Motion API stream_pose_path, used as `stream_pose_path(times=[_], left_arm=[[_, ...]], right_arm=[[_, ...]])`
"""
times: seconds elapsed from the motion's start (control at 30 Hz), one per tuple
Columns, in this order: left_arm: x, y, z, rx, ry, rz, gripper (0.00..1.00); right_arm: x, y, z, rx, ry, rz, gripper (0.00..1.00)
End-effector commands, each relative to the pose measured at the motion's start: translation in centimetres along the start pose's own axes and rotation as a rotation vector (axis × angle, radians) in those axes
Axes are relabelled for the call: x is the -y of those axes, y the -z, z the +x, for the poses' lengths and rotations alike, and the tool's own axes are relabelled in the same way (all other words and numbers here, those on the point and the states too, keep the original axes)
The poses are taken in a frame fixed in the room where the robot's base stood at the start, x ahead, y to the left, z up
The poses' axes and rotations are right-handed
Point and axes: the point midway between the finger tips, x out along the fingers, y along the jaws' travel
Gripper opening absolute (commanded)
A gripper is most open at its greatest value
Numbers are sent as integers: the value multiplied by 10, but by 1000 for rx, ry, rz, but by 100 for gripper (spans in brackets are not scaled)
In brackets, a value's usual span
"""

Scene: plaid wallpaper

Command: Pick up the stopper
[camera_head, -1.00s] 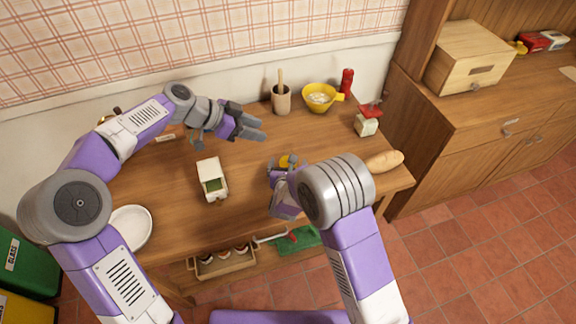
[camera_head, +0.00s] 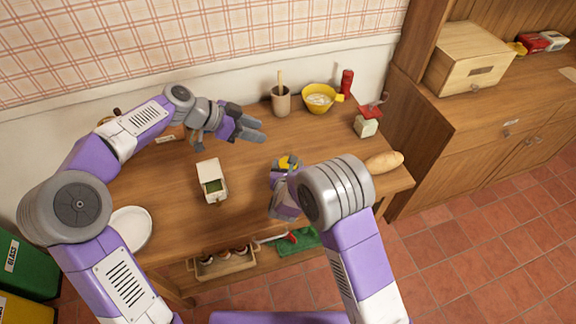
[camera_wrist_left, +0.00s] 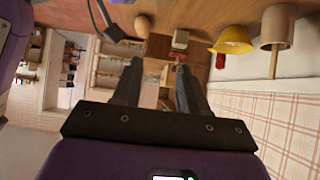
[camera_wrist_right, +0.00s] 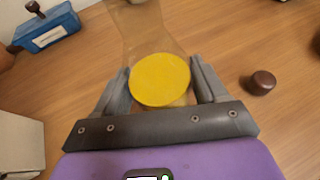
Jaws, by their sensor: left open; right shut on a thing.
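My right gripper (camera_wrist_right: 160,88) is shut on a clear, brownish glass vessel (camera_wrist_right: 140,28) with a round yellow end (camera_wrist_right: 160,80) facing the wrist camera. My left gripper (camera_head: 255,129) is open and empty above the table's back part.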

Motion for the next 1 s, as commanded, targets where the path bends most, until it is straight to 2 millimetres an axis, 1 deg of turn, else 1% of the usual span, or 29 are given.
stream_pose_path(times=[0.33,0.43,0.47,0.57,0.67,0.77,0.8,0.87,0.93,1.0], left_arm=[[0,0,0,0,0,0,43],[-1,1,2,4,-2,13,58],[-1,2,4,9,-4,26,60],[-6,6,17,43,-17,129,60],[-13,15,40,105,-40,326,60],[-22,28,71,179,-67,602,60],[-26,35,83,207,-77,723,60],[-32,45,101,246,-92,905,60],[-40,47,120,300,-130,1113,60],[-48,54,139,347,-166,1327,60]], right_arm=[[0,0,0,1,0,0,29],[0,0,0,1,0,0,29],[0,0,0,1,0,0,29],[0,0,0,1,0,0,29],[0,0,0,1,0,0,29],[0,0,0,1,0,0,29],[0,0,0,1,0,0,29],[0,-1,0,1,0,0,29],[0,-1,0,1,0,0,29],[0,-1,0,1,0,0,29]])
